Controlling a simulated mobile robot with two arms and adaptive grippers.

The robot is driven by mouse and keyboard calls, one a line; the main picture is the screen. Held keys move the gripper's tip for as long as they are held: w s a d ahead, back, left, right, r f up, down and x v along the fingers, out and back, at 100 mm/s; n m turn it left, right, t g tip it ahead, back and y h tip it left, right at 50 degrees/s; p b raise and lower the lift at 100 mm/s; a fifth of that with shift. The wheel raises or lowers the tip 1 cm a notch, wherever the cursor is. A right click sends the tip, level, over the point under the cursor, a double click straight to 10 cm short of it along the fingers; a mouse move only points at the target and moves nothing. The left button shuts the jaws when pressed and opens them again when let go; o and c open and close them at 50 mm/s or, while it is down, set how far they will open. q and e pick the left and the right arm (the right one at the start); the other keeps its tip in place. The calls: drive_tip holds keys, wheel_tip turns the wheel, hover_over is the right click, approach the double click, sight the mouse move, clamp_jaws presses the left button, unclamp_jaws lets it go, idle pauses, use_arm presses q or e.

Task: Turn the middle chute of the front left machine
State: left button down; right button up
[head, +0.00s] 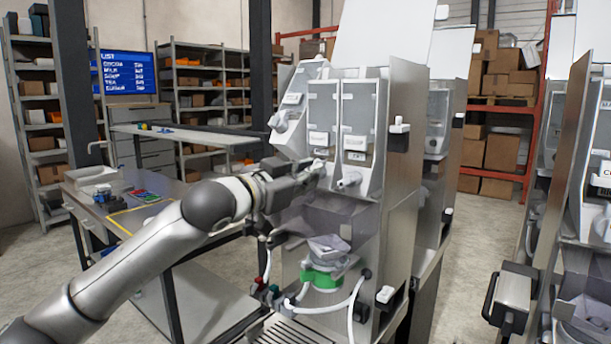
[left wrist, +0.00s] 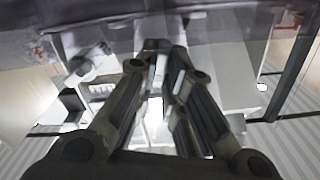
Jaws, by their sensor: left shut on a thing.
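The front left machine (head: 398,165) stands in the middle of the head view, with three bins side by side on its front. The middle chute (head: 321,153) is a pale spout below the middle bin, largely hidden by my gripper. My left gripper (head: 316,172) reaches it from the left and is shut on it. In the left wrist view, the fingers (left wrist: 160,52) close around a pale part that is hard to make out. The left chute (head: 280,121) and the right chute (head: 349,180) are free on either side. My right gripper is not in view.
Below the chutes are a clear hood (head: 318,220) and a grey cup on a green-ringed base (head: 321,279), with white hoses nearby. A workbench (head: 122,218) stands at left. Further machines stand behind and at right. Floor shows between the machine rows.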

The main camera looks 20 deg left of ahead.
use_arm(q)
drive_tip(key=shift+d+f+m+p, duration=0.1)
drive_tip(key=shift+f+m+p, duration=0.05)
drive_tip(key=shift+m+p, duration=4.3)
drive_tip(key=shift+f+m+p, duration=0.15)
drive_tip(key=shift+m+p, duration=3.95)
drive_tip(key=shift+m, duration=0.55)
drive_tip(key=c, duration=1.5)
unclamp_jaws()
drive_tip(key=shift+f, duration=0.15)
